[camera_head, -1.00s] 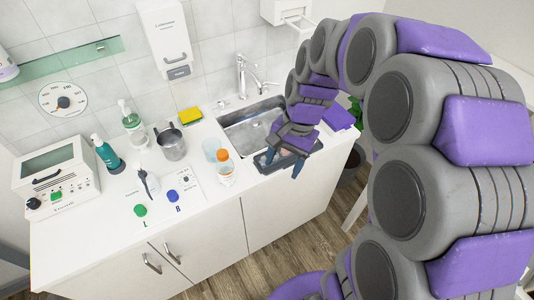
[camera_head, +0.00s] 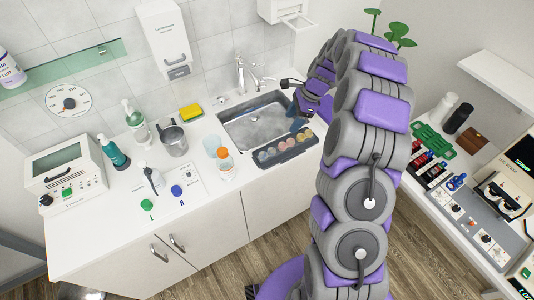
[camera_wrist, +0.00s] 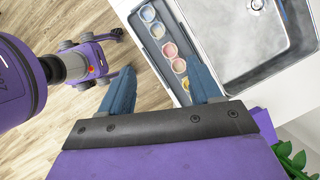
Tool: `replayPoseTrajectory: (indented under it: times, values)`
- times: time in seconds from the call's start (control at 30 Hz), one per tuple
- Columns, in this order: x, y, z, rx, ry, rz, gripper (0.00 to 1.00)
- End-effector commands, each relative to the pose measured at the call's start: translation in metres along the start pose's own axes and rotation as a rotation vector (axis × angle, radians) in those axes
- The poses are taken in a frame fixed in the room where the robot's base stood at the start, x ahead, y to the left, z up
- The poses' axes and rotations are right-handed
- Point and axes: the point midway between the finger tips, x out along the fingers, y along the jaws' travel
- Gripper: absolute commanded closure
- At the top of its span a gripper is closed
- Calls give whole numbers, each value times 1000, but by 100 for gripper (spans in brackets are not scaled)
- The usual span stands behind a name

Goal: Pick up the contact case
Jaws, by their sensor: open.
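A green round lid (camera_head: 147,205) and a blue round lid (camera_head: 177,190), with L and R printed by them, sit on a pale sheet on the left part of the white counter. They look like contact case lids, but I cannot make out a separate case body. My gripper (camera_head: 298,120) is far to their right, by the sink's right front corner and the end of the dark tray. In the wrist view my gripper (camera_wrist: 158,64) has its two blue fingers spread with nothing between them. The lids are not in the wrist view.
The dark tray (camera_head: 262,163) of several coloured cups lies along the counter's front edge before the sink (camera_head: 228,122). A side bench is at right.

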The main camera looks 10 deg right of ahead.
Motion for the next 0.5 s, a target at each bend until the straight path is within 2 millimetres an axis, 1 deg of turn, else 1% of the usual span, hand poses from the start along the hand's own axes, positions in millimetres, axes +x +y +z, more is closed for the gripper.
replayPoseTrajectory:
  times: [0.5]
  values:
    - [98, 2, 1, -4, 0, 5, 37]
